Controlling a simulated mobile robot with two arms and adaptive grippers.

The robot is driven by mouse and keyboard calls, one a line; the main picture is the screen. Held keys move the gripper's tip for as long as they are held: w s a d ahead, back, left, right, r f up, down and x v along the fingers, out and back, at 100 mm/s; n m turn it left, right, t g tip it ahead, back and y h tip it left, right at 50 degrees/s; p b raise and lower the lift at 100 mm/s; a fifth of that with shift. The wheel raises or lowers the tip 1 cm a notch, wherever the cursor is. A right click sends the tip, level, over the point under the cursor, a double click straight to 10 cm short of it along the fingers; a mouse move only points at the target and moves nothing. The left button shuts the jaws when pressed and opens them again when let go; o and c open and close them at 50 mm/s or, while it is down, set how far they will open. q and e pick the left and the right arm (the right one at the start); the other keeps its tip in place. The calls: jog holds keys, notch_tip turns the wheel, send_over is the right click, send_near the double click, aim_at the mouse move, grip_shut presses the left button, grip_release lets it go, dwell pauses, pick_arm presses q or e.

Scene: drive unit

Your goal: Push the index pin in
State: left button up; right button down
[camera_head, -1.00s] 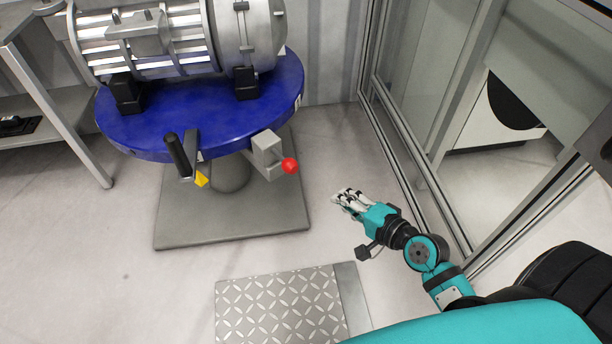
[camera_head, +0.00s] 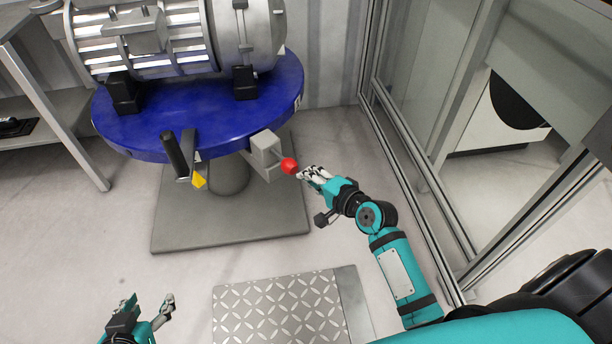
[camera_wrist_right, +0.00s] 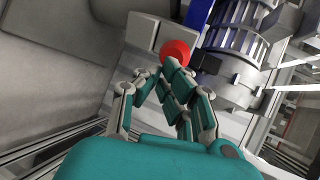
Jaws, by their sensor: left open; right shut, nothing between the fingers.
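The index pin shows as a red ball knob (camera_head: 289,165) on a thin rod out of a grey block (camera_head: 265,150) at the edge of the blue round table (camera_head: 130,138). My left gripper (camera_head: 150,299) is open and empty at the lower left, far from the pin.
A black-handled lever (camera_head: 177,155) with a yellow tip (camera_head: 199,180) hangs from the table edge left of the block. A silver drive unit (camera_head: 170,40) lies on the table. A glass-panelled frame (camera_head: 420,150) stands at the right. Floor around my left gripper is clear.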

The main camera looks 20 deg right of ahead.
aim_at(289, 166)
jog(key=shift+w+a, duration=0.2)
jog(key=shift+w, duration=0.55)
pick_arm(q)
jog(key=shift+w+d+r+t, duration=0.25)
jog(key=shift+w+r+t, duration=0.25)
jog(key=shift+w+r, duration=0.15)
pick_arm(e)
jog(key=w, duration=0.1)
jog(key=w+a+p, duration=0.1)
jog(key=w, duration=0.1)
jog(key=shift+w, duration=0.1)
pick_arm(q)
jog(key=s+f+g, duration=0.1)
jog(key=s+a+f+g, duration=0.1)
jog(key=s, duration=0.1)
jog(key=s+f+g, duration=0.1)
jog(key=shift+s+a+f+y, duration=0.1)
jog(key=shift+s+a+y, duration=0.1)
jog(key=shift+a+y, duration=0.1)
jog(key=shift+s, duration=0.1)
